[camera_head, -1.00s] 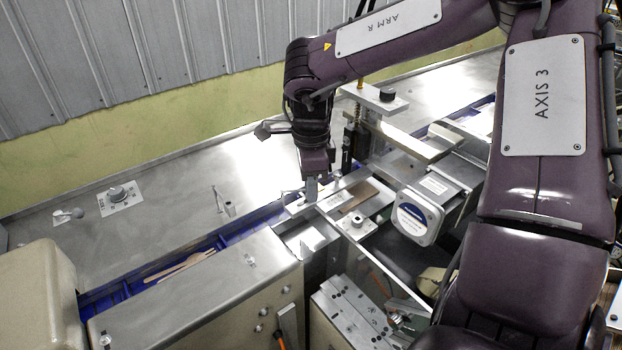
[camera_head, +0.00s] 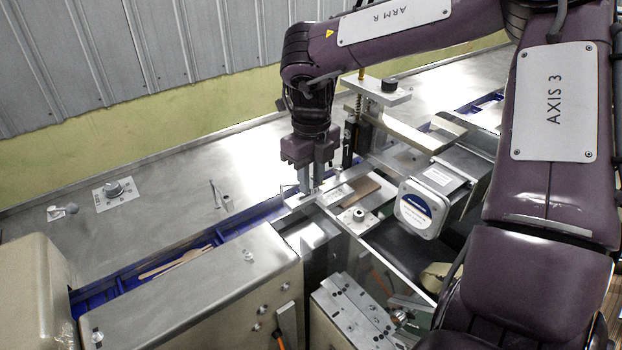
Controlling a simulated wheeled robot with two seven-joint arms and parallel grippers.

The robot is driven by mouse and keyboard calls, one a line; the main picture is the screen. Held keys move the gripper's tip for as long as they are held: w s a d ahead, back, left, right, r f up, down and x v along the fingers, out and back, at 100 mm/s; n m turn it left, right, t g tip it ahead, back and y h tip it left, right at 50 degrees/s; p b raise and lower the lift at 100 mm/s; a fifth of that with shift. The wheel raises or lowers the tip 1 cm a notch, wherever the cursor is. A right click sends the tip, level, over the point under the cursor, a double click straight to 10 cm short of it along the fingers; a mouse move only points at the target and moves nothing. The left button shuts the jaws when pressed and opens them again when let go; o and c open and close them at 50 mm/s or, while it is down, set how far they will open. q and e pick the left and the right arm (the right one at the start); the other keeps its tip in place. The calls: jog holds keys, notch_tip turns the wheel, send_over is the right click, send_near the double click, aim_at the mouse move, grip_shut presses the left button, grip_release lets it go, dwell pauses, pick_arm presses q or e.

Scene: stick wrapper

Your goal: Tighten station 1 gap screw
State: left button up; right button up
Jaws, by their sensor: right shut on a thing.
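My right gripper (camera_head: 312,188) points straight down at the left end of the metal station assembly, beside the black upright post (camera_head: 349,143). Its two grey fingers are close together and shut on a small part at the plate, which I take to be the gap screw; the fingers hide it. Below the fingertips is a light metal plate (camera_head: 335,197) with a white label. A brown strip (camera_head: 361,188) lies to the right of it. A round knob screw (camera_head: 358,215) sits on the bracket in front. My left gripper is not in view.
A spring post with a top bracket (camera_head: 378,92) rises close behind the gripper. A blue channel (camera_head: 110,290) holds wooden sticks (camera_head: 176,262). The steel table (camera_head: 150,190) is mostly clear at the left.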

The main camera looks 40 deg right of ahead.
aim_at(312, 183)
jog(key=m+b, duration=0.1)
jog(key=m, duration=0.4)
jog(key=shift+m, duration=0.3)
jog(key=shift+d+r+m+b, duration=0.1)
jog(key=shift+m+b, duration=0.35)
jog(key=shift+m, duration=1.75)
jog(key=o, duration=1)
notch_tip(312, 183, up, 8)
jog(key=shift+f, duration=0.15)
